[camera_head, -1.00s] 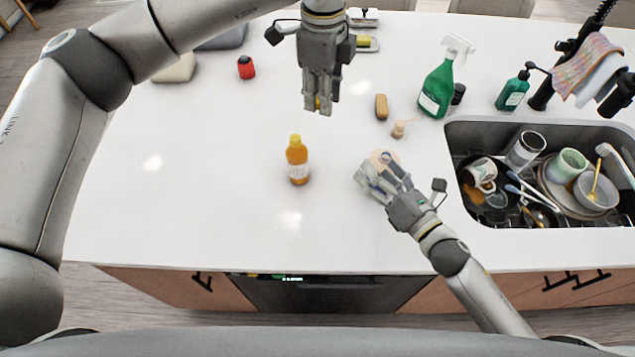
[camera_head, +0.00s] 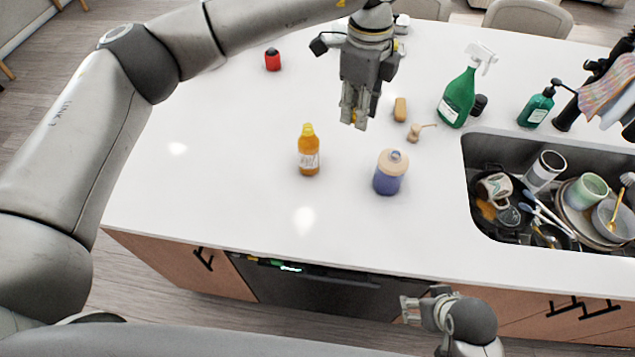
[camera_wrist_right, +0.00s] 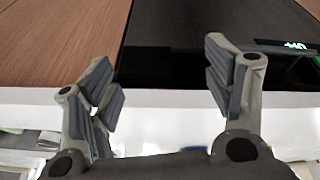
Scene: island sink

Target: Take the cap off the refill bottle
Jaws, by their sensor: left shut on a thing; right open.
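The orange refill bottle (camera_head: 308,158) stands upright on the white counter, with a white label and a yellow top; I cannot tell whether that top is a cap or a bare neck. My left gripper (camera_head: 354,121) is above the counter, to the right of the bottle and apart from it. It is shut on a small yellow piece (camera_head: 358,120) that looks like a cap, mostly hidden by the fingers. My right gripper (camera_head: 406,309) is open and empty, low in front of the counter's front edge. Its spread fingers show in the right wrist view (camera_wrist_right: 165,85).
A green spray bottle (camera_head: 459,97), a teal soap bottle (camera_head: 537,107) and a sink of dishes (camera_head: 483,236) are to the right.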

